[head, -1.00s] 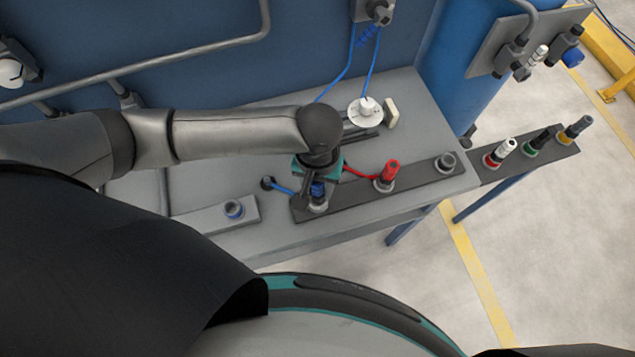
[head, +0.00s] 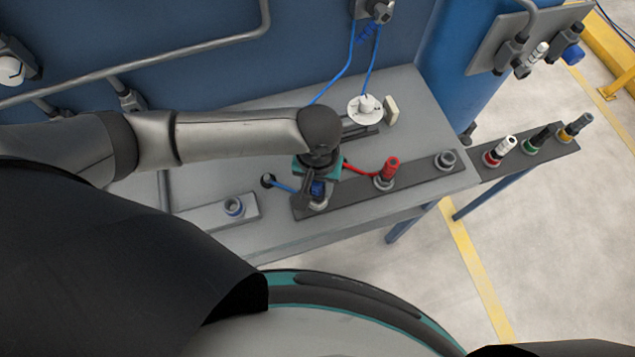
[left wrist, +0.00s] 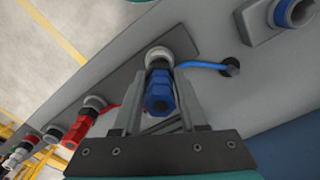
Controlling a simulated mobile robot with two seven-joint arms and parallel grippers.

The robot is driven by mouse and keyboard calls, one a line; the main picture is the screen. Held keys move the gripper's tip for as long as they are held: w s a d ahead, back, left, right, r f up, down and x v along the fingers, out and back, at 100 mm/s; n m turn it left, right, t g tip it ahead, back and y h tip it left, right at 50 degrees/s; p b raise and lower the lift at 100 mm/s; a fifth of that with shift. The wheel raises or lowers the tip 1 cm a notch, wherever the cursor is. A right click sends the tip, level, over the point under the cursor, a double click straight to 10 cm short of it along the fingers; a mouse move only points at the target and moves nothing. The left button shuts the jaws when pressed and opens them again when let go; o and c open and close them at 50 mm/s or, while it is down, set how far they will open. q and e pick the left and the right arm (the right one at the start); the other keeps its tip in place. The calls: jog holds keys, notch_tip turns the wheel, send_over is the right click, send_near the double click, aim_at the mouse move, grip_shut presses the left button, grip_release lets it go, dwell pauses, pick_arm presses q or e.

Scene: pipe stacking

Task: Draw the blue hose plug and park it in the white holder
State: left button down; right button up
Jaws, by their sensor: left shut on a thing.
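The blue hose plug (head: 317,188) stands at the left socket of the dark rail; a short blue hose runs left from it to a hole in the bench. My left gripper (head: 312,197) is over it, its fingers on both sides. In the left wrist view the plug (left wrist: 158,95) sits between the fingers of my left gripper (left wrist: 160,88), in line with the grey socket ring (left wrist: 157,54). I cannot tell whether it is fully seated. A pale grey holder block with a blue-ringed socket (head: 233,208) is on the bench to the left; its ring looks empty. My right gripper is out of view.
A red plug (head: 389,170) with a red hose and an empty grey socket (head: 445,160) are farther right on the rail (head: 418,180). A white round fitting (head: 364,109) stands behind. White, green and yellow plugs are on the right extension. Bench between holder and rail is clear.

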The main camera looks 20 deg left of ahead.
pick_arm(q)
jog(key=shift+f, duration=0.8)
jog(key=shift+c, duration=1.9)
grip_release()
notch_tip(320, 180, up, 15)
jog(key=p, duration=0.3)
jog(key=shift+r, duration=0.15)
jog(key=shift+s, duration=0.1)
